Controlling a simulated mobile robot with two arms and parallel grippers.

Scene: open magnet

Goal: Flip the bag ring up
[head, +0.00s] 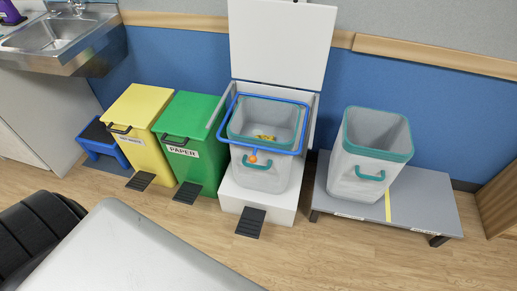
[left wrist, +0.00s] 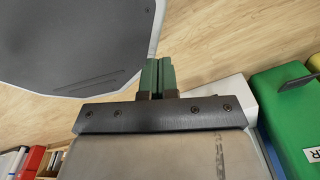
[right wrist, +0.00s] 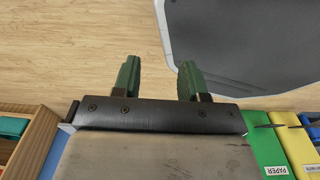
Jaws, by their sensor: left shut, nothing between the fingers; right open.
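The bag ring (head: 304,128) is a blue, roughly square frame with an orange knob (head: 253,158) at its front. In the head view it lies around the top of the grey bin with a teal rim and handle (head: 262,178), inside the white open cabinet (head: 228,195). A few yellow bits lie in that bin. Neither gripper shows in the head view. In the left wrist view my left gripper (left wrist: 157,62) is shut and empty. In the right wrist view my right gripper (right wrist: 158,68) is open and empty. Neither wrist view shows the ring.
The cabinet's white lid (head: 283,42) stands upright against the wall. A yellow bin (head: 137,115) and a green PAPER bin (head: 190,125) stand left of it. Right of it, a second teal-rimmed bin (head: 360,188) stands on a low grey platform (head: 430,200). Bare wooden floor lies in front.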

